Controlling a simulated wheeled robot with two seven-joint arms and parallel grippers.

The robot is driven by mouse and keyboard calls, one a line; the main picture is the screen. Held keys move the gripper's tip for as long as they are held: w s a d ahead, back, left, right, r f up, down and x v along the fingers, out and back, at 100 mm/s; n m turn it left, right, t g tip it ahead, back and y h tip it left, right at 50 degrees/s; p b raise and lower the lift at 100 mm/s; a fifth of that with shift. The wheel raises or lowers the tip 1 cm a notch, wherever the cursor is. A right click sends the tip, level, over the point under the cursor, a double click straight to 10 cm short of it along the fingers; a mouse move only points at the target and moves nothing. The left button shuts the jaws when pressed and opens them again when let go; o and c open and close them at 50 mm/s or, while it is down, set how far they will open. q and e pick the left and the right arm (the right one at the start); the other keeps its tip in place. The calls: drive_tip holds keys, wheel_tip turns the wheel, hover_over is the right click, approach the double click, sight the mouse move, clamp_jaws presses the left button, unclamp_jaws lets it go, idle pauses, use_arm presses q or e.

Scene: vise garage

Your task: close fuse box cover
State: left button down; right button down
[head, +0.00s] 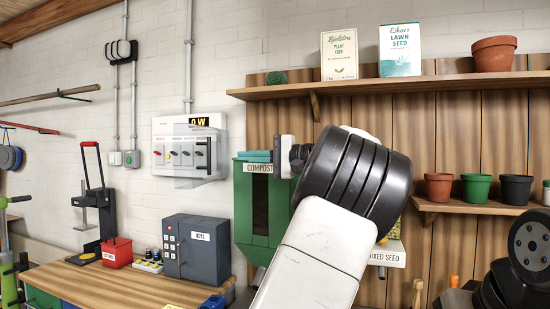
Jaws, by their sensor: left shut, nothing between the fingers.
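The fuse box (161,131) is a white box on the brick wall at left of centre, with a lit display and a row of switches. Its clear cover (222,150) stands out from the box front at an angle, open, with a dark upright handle (208,158) at its right part. The hinge side is hard to make out. My left gripper (282,156) is right of the cover, apart from it, in front of the compost bin. It is shut and empty. My left arm hides part of the bin. My right gripper is not seen.
Below the fuse box is a wooden bench (132,286) with a grey key box (197,248), a red box (117,252) and a press (98,210). The green compost bin (244,208) stands right of them. A shelf (440,83) runs above my arm. The wall below the cover is clear.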

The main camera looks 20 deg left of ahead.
use_arm(q)
drive_tip(key=a, duration=0.8)
drive_tip(key=shift+w+a, duration=0.15)
drive_tip(key=shift+a, duration=0.05)
drive_tip(key=shift+a, duration=0.1)
